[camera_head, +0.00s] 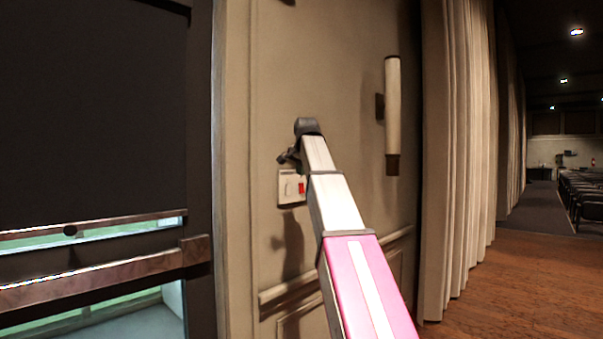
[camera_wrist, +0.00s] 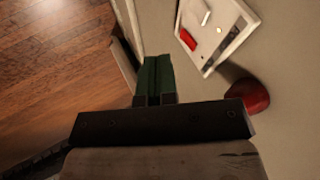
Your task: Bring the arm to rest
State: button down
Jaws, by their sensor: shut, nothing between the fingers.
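My gripper (camera_wrist: 153,82) shows in the wrist view as two dark green fingers pressed together, with nothing between them. In the head view my arm reaches up from the bottom right toward the wall. The gripper's dark end (camera_head: 287,156) shows there just above a white switch plate, partly hidden by the arm. The switch plate (camera_head: 285,190) is on the beige wall and has a red switch on its right side. In the wrist view the plate (camera_wrist: 236,42) is tilted at the upper right, apart from the fingers.
A lamp (camera_head: 393,105) is fixed to the wall right of my arm. A beige curtain (camera_head: 460,150) hangs farther right. A dark window blind (camera_head: 90,110) is at the left. Wooden floor (camera_head: 510,290) lies open at the right. A rounded red object (camera_wrist: 248,95) shows near the wall.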

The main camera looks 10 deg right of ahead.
jog(key=s+f+n+g, duration=0.2)
jog(key=s+f, duration=0.1)
jog(key=f, duration=1.7)
jog(key=s+f+n+g, duration=0.1)
jog(key=s+f+n, duration=0.2)
jog(key=f, duration=1.8)
jog(key=s+f+n+g, duration=0.2)
jog(key=s+f, duration=0.9)
jog(key=f, duration=0.3)
jog(key=s+a+f+n+g, duration=0.1)
jog(key=s+f+n+g, duration=0.1)
jog(key=s+f, duration=1)
notch_tip(320, 180, down, 3)
jog(key=shift+a+f+n, duration=0.2)
jog(key=shift+a+n, duration=0.05)
jog(key=shift+n, duration=0.05)
